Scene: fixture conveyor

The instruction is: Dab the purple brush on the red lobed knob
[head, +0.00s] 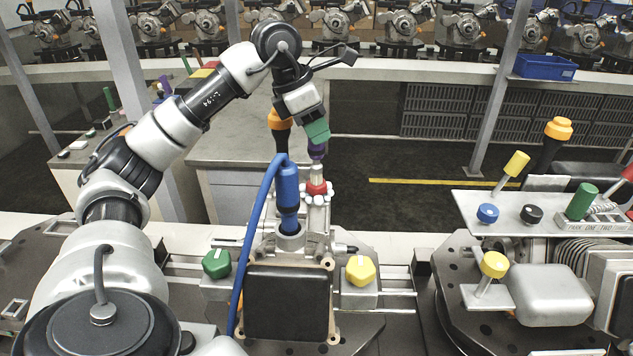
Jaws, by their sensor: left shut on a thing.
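The purple brush (317,152) is upright, pointing down, in the head view's middle. My left gripper (317,137) comes from above and is shut on its upper part. A pale section (316,172) shows below the purple part. The red lobed knob (317,188) is straight below it, on top of a grey metal housing. The brush's lower end looks at or very close to the knob's top; I cannot tell if they touch. My right gripper is not in view.
A blue cylinder with a blue cable (287,190) stands just left of the knob. A green knob (216,263) and a yellow knob (361,270) flank the dark-fronted unit. A panel with several coloured knobs (540,222) stands at right.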

